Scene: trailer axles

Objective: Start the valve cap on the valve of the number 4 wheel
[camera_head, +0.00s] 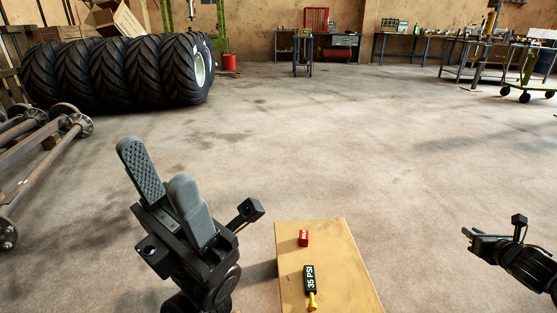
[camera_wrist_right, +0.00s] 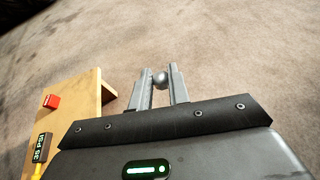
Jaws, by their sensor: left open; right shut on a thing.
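My right gripper (camera_wrist_right: 160,84) is shut on a small round grey piece (camera_wrist_right: 160,79), which shows between its fingertips in the right wrist view. It may be the valve cap; it is too small to tell. In the head view the right gripper (camera_head: 469,238) is at the right edge, apart from the bench, over bare floor. My left gripper (camera_head: 153,163) is open and empty, fingers pointing up, left of the bench. Several big black-tyred wheels (camera_head: 125,72) stand in a row at the back left. I see no number 4 and no valve on them.
A wooden bench (camera_head: 345,265) holds a red block (camera_head: 303,238) and a black gauge (camera_head: 310,279) reading 35 PSI with a yellow end. Rusty axles (camera_head: 35,160) lie at the left. Workbenches (camera_head: 430,50) line the back wall. The middle floor is clear.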

